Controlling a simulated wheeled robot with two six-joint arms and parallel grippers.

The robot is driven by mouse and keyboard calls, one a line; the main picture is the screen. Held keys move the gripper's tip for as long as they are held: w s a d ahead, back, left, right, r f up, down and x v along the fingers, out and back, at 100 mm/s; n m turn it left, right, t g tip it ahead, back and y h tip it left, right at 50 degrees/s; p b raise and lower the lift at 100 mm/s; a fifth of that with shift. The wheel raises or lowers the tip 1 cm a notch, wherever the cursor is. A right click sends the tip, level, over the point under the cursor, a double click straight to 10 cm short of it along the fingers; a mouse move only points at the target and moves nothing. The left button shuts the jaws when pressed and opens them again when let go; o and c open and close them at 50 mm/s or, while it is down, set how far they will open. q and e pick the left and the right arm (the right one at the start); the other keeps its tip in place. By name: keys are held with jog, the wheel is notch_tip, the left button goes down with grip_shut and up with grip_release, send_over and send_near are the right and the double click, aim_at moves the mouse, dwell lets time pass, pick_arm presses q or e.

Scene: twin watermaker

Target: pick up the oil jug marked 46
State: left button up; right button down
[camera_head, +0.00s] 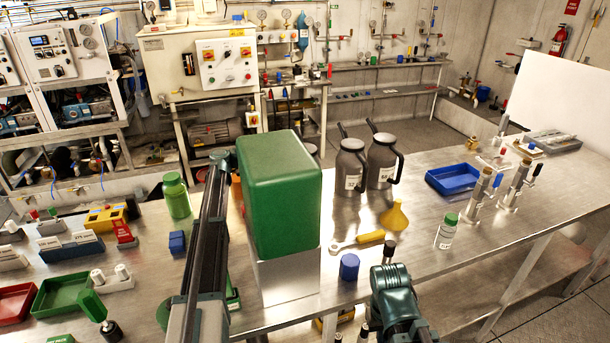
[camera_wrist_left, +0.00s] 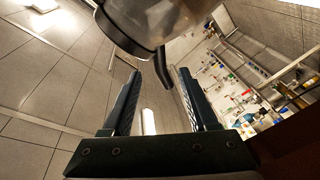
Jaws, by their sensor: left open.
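Two grey jugs with dark handles and white labels stand side by side on the steel bench, a left one (camera_head: 350,168) and a right one (camera_head: 382,160). The label print is too small to read, so I cannot tell which is marked 46. My left arm reaches forward past the green block; its gripper is hidden in the head view. In the left wrist view my left gripper (camera_wrist_left: 160,72) is open. A grey rounded jug body (camera_wrist_left: 150,22) fills the top of that view, with a dark bar just beyond the fingertips. My right wrist shows at the bottom right; its fingers are not clear.
A tall green block (camera_head: 280,195) on a pale base stands left of the jugs. A green bottle (camera_head: 176,196) stands left of my arm.

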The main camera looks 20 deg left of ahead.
pick_arm(q)
jog(key=x, duration=0.4)
jog(key=shift+w+d, duration=0.2)
jog(key=shift+w, duration=0.05)
grip_shut()
dwell(1.1)
